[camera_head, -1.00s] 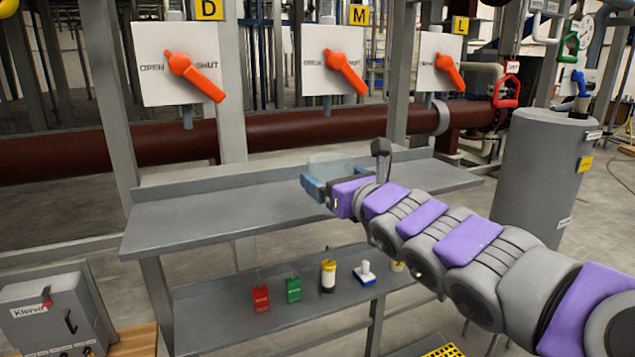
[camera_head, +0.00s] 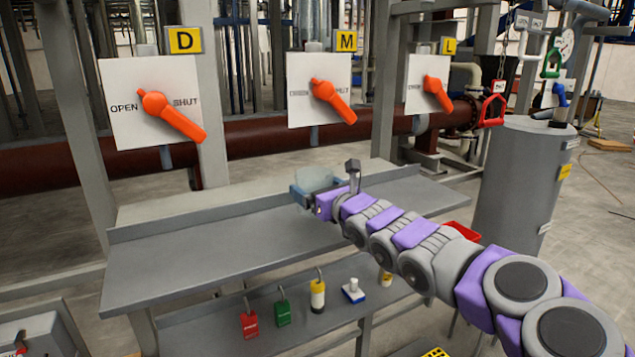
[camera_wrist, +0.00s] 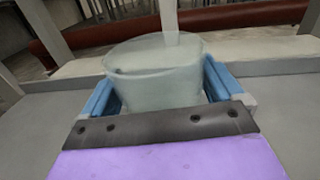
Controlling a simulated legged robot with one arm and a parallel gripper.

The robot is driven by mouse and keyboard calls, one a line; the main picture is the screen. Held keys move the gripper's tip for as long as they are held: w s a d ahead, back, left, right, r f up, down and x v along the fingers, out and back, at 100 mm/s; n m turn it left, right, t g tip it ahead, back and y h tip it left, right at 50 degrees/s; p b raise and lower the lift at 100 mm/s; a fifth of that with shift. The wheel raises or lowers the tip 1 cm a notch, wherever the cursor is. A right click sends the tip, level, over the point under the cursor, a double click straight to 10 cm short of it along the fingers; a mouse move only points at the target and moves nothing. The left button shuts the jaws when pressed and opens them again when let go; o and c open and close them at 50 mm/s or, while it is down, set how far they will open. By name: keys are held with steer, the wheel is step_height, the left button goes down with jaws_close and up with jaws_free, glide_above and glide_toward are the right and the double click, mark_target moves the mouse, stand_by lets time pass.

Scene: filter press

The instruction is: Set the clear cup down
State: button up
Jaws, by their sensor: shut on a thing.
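The clear cup (camera_head: 316,180) is see-through and faintly green. It sits between the blue fingers of my gripper (camera_head: 302,195), over the top of the grey bench (camera_head: 180,255). In the wrist view the cup (camera_wrist: 155,75) stands roughly upright, with a blue finger against each side of my gripper (camera_wrist: 160,95). The gripper is shut on it. The cup's lower part is hidden by the gripper, so I cannot tell whether its base touches the bench top.
The bench top is bare around the cup. A raised lip (camera_head: 200,215) runs along its back. A lower shelf holds a red lock (camera_head: 249,322), a green lock (camera_head: 283,312), a yellow-and-black item (camera_head: 318,295) and a blue-and-white item (camera_head: 353,290). A grey tank (camera_head: 520,190) stands at right.

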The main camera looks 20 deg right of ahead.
steer(key=w, duration=0.1)
steer(key=w+p, duration=0.1)
steer(key=w+d+p, duration=0.1)
steer(key=shift+f, duration=0.25)
steer(key=shift+w+d+p, duration=0.5)
steer(key=shift+w+p, duration=0.05)
steer(key=shift+w, duration=0.05)
steer(key=f, duration=0.3)
steer(key=shift+w+d+f, duration=0.15)
steer(key=shift+d+f, duration=0.05)
steer(key=shift+f, duration=0.2)
steer(key=shift+r, duration=0.1)
steer(key=shift+a, duration=0.1)
steer(key=shift+b, duration=0.35)
steer(key=o, duration=0.7)
